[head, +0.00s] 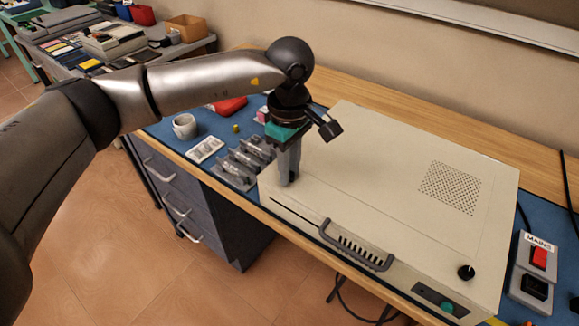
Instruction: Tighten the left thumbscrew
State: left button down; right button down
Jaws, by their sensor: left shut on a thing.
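A beige instrument case (370,180) lies on the blue mat, with a perforated vent patch on its lid. My left arm comes in from the left, and my left gripper (288,182) points down at the lid's front left corner. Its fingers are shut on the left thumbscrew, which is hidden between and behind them. A black thumbscrew (466,272) stands upright at the lid's front right corner. My right gripper is not in view.
A handle (355,246) sticks out from the case's front. A mains switch box (534,262) stands at the right. A mug (185,126), a white tray (205,149) and a grey tool holder (240,165) are left of the case. A wall runs behind the bench.

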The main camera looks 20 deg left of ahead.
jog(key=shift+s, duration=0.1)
pick_arm(q)
jog(key=c, duration=0.7)
grip_release()
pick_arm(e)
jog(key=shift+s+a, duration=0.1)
pick_arm(q)
notch_tip(320, 180, up, 15)
jog(key=shift+r+p, duration=0.15)
jog(key=shift+p, duration=1.05)
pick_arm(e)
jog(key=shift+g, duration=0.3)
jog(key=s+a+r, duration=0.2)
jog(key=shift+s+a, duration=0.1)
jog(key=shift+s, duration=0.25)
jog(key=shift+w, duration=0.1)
